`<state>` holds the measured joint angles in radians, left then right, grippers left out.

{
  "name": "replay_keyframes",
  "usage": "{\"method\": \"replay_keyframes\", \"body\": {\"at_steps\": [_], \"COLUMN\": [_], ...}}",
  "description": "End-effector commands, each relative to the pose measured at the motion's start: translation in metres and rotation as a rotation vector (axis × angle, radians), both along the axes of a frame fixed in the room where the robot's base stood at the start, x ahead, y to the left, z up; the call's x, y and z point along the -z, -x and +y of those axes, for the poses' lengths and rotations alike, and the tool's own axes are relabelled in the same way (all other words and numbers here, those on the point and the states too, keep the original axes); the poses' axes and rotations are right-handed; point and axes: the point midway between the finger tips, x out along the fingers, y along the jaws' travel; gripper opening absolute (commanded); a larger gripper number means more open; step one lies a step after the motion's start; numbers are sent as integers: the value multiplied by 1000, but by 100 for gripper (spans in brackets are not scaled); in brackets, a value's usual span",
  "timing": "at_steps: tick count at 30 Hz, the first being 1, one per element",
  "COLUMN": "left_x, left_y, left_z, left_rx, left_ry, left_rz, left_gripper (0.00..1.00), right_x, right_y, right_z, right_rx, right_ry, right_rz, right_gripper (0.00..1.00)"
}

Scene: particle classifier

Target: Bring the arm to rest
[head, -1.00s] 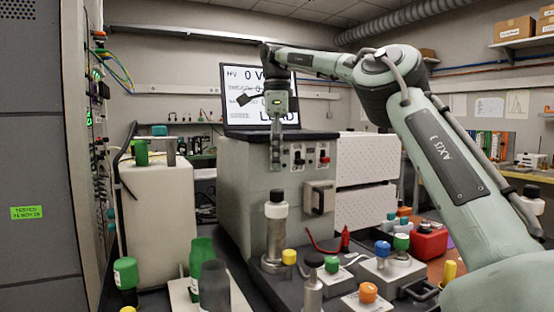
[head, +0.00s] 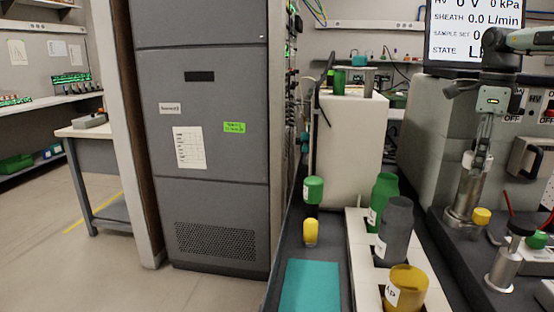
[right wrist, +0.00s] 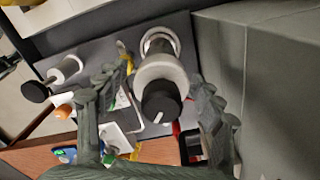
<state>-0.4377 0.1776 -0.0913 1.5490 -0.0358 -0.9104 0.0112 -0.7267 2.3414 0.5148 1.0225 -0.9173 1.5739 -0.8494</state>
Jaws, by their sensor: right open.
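My right gripper (head: 482,150) is at the right of the head view, pointing down with its fingers apart and nothing held. Just below it stands an upright steel cylinder (head: 463,200) with a white collar. In the right wrist view, the open fingers of the right gripper (right wrist: 155,88) lie on either side of the cylinder's black cap (right wrist: 161,102). I cannot tell how far the fingertips are from the cap. Most of my right arm is cut off by the head view's right edge. My left gripper is not in view.
A large green-grey machine (head: 420,130) with a screen (head: 470,32) stands close behind the gripper. Green, grey and yellow bottles stand in a white rack (head: 363,265). A teal mat (head: 310,287) lies to their left. A tall grey cabinet (head: 200,80) and open floor are at left.

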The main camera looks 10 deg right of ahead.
Motion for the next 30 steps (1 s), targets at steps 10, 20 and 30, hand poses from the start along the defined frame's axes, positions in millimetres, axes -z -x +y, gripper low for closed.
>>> {"method": "replay_keyframes", "body": {"at_steps": [10,20,30], "left_x": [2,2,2], "left_y": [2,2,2], "left_z": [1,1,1], "left_rx": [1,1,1], "left_ry": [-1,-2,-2], "left_rz": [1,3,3], "left_gripper": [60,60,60], "right_x": [-33,-34,-2], "right_y": [-1,-1,1], "right_z": [0,0,0], "right_rx": [1,0,-1], "right_ry": [1,0,-2], "right_rz": [-1,0,3], "right_gripper": [67,67,67]}}
